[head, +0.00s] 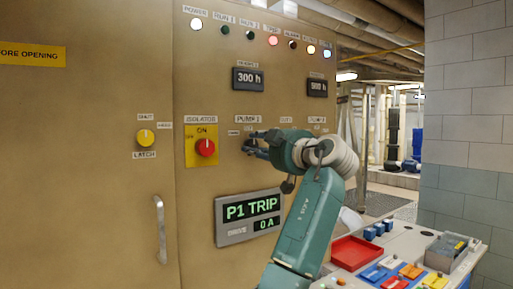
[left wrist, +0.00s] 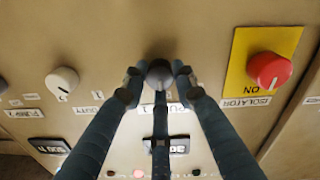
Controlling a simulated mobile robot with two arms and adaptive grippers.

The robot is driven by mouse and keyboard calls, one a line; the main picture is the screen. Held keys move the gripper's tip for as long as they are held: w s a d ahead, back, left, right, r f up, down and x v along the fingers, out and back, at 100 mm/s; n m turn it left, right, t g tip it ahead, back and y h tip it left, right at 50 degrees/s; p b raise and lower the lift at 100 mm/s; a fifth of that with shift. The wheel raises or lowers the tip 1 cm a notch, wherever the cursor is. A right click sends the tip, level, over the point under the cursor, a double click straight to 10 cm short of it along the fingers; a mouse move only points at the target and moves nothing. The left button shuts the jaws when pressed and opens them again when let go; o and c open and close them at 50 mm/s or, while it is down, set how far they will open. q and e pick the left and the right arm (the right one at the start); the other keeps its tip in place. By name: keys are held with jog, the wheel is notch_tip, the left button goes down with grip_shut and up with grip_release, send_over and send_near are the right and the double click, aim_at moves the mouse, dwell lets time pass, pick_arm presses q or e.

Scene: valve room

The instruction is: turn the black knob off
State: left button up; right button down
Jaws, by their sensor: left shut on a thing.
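The black knob (left wrist: 159,73) sits on the tan cabinet panel, at the label that reads PUMP 1 in the head view. In the left wrist view my left gripper (left wrist: 159,78) has its fingers around the knob, one on each side and one below it in the picture. It is shut on the knob. In the head view my left gripper (head: 254,143) reaches the panel from the right, and its fingers and hand hide most of the knob. The knob's pointer direction cannot be made out. My right gripper is in neither view.
A red isolator knob (head: 205,147) on a yellow plate is left of the gripper. A white knob (left wrist: 62,81) is on the other side. The display (head: 250,208) reads P1 TRIP, 0 A. A red tray (head: 355,252) lies on the bench at lower right.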

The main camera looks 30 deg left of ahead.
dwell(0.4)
pick_arm(q)
jog(key=o, duration=1.1)
jog(key=shift+o, duration=0.3)
jog(key=shift+d, duration=0.1)
jog(key=v, duration=1.2)
jog(key=shift+r, duration=0.1)
